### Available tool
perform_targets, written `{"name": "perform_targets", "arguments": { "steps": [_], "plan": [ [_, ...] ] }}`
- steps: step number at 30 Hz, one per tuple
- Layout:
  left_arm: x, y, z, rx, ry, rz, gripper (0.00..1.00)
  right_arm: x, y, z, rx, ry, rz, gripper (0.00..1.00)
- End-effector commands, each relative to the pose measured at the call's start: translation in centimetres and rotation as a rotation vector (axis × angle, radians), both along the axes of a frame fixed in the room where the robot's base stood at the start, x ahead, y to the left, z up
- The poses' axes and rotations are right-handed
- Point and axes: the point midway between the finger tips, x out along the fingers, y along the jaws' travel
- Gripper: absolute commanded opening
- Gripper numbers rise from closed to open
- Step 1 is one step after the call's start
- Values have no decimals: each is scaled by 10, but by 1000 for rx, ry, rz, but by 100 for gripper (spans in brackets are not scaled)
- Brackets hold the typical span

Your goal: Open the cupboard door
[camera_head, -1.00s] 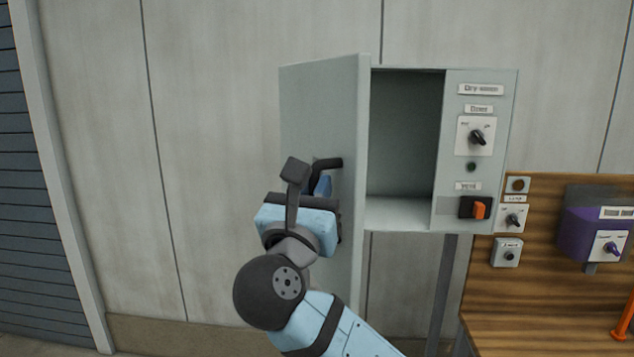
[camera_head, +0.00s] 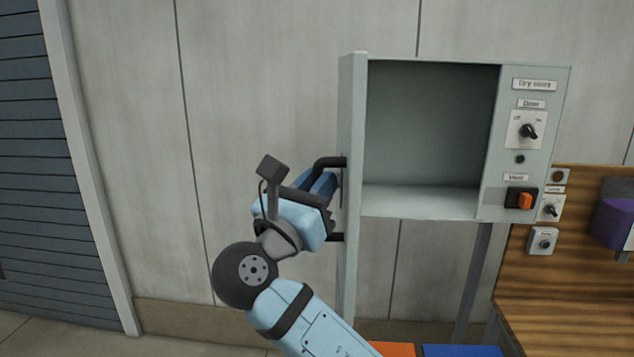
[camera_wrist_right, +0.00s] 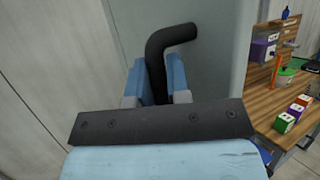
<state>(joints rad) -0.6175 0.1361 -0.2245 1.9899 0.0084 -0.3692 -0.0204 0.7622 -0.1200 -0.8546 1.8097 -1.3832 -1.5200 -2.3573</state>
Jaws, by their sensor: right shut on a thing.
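My left gripper is not in view.
A control panel labelled "Dry store" (camera_head: 530,130) with knobs and an orange switch forms the cupboard's right side. A wooden bench (camera_head: 570,270) with a purple box (camera_head: 612,224) is at the right. Bare wall lies left of the door.

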Motion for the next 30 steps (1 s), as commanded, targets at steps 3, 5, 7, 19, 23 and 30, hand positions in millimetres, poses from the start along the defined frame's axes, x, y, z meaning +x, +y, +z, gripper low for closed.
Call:
{"name": "perform_targets", "arguments": {
  "steps": [3, 5, 7, 19, 23, 30],
  "plan": [
    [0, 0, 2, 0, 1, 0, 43, 1, -1, 7, -3, -8, -1, 0],
    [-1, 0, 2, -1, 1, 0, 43, 1, -1, 7, -2, -9, -1, 0],
    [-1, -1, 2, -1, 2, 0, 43, 2, -2, 7, -2, -9, -1, 0],
    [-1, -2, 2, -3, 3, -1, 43, 2, -2, 6, -1, -8, -1, 0],
    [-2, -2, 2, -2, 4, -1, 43, 1, -1, 6, -1, -8, -1, 40],
    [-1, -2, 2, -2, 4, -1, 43, 1, -1, 4, -1, -7, 0, 42]
  ]
}}
